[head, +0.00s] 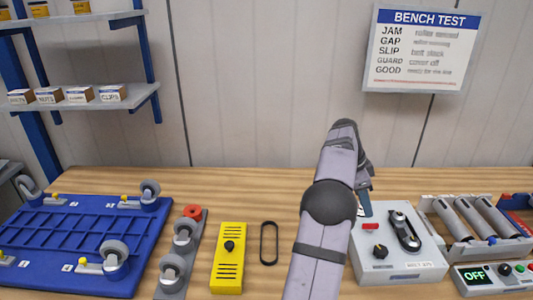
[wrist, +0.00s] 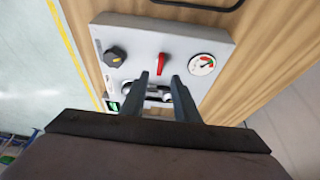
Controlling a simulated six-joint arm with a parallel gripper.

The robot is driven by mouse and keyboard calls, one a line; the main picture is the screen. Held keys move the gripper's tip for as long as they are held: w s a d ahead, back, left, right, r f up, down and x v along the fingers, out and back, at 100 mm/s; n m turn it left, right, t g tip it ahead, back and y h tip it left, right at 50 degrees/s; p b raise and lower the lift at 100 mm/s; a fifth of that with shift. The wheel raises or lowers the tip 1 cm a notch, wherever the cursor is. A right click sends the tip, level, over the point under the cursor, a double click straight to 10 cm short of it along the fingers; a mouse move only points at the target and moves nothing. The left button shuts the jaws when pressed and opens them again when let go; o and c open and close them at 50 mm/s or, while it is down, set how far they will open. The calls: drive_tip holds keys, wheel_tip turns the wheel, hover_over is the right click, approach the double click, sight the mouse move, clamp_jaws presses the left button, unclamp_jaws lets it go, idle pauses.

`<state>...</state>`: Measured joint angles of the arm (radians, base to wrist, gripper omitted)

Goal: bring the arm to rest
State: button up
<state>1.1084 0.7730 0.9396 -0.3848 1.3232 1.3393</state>
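My arm (head: 323,220) rises in the middle of the head view and bends over at the top. My gripper (head: 364,208) hangs down behind it, near the grey tester box (head: 400,268), and is partly hidden by the arm. In the wrist view my gripper (wrist: 162,76) shows two dark fingers with a gap between them and nothing held. They lie in front of the box (wrist: 190,45), partly covering its pulleys. I cannot tell whether they touch it.
The box carries a black knob (head: 380,251), a red lever (wrist: 161,64) and a gauge (wrist: 202,64). A black belt (head: 268,243), yellow block (head: 229,265), caster strip (head: 172,280) and blue frame (head: 60,230) lie left. A roller unit (head: 470,222) stands right.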

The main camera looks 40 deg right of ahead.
drive_tip(key=w+a+f+n+t, duration=0.1)
drive_tip(key=w+a+f+n, duration=0.1)
drive_tip(key=w+a+n, duration=0.9)
drive_tip(key=w+a+f+n+t, duration=0.15)
drive_tip(key=w+a, duration=0.45)
drive_tip(key=a, duration=1)
drive_tip(key=s+a+f+n+y, duration=0.25)
drive_tip(key=a+n, duration=0.55)
drive_tip(key=a, duration=0.7)
drive_tip(key=s+a+f+n, duration=0.2)
drive_tip(key=s+a+n, duration=0.1)
drive_tip(key=a, duration=0.3)
drive_tip(key=s+a+f+n, duration=0.2)
drive_tip(key=s+a+n, duration=0.1)
drive_tip(key=s+a, duration=0.3)
drive_tip(key=shift+s+a+f+n+t, duration=0.3)
drive_tip(key=shift+a+n+t, duration=0.05)
drive_tip(key=shift+a, duration=0.05)
drive_tip(key=shift+y, duration=0.25)
